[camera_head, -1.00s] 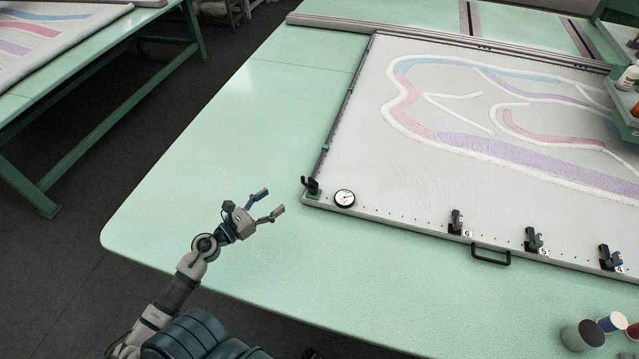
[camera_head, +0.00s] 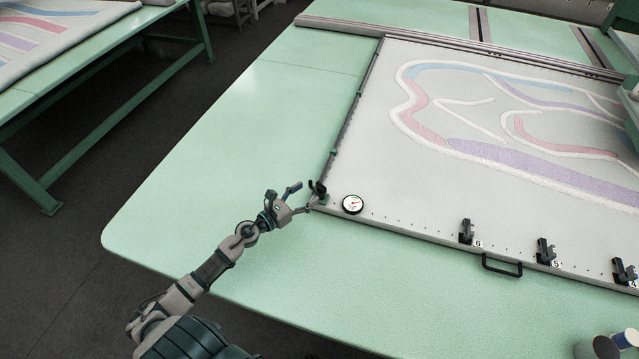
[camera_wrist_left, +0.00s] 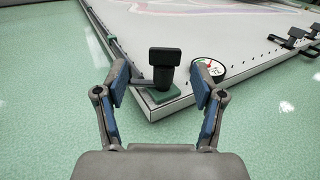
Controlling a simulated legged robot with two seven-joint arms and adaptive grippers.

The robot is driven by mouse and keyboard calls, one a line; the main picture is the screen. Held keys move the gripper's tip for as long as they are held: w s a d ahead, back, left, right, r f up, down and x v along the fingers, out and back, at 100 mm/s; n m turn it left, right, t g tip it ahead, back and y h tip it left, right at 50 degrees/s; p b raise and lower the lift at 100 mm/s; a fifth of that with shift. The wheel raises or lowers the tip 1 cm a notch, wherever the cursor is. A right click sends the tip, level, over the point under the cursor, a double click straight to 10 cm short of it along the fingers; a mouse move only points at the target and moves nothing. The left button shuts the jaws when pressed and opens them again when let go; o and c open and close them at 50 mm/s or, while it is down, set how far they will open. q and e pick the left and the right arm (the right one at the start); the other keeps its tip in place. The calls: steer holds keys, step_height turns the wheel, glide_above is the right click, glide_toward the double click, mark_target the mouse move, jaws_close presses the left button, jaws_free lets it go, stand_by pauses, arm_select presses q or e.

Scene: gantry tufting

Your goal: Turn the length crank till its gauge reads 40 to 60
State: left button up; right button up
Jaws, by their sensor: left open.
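The length crank is a small black crank (camera_head: 318,188) on a green base at the near left corner of the white frame. It also shows in the left wrist view as a black post and handle (camera_wrist_left: 165,62). The round white gauge (camera_head: 352,204) with a red needle sits just right of it; in the left wrist view the gauge (camera_wrist_left: 209,68) is partly behind a finger, and its reading is too small to tell. My left gripper (camera_head: 305,197) is open at the corner. In the left wrist view its fingers (camera_wrist_left: 160,95) stand apart on either side of the crank. My right gripper is not in view.
Numbered black clamps (camera_head: 467,232) and a black handle (camera_head: 501,266) line the frame's front edge. Cups (camera_head: 597,347) stand at the lower right. The green table (camera_head: 200,190) left of the frame is clear.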

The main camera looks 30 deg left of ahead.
mark_target(321, 187)
arm_select(q)
steer(key=x, duration=0.3)
steer(key=shift+w+a, duration=0.2)
steer(key=shift+w, duration=0.05)
steer(key=shift+w+d+r+p, duration=0.1)
steer(key=shift+w+d+p, duration=0.25)
steer(key=shift+w+d, duration=0.8)
steer(key=shift+w+d+r, duration=0.1)
steer(key=shift+d, duration=0.1)
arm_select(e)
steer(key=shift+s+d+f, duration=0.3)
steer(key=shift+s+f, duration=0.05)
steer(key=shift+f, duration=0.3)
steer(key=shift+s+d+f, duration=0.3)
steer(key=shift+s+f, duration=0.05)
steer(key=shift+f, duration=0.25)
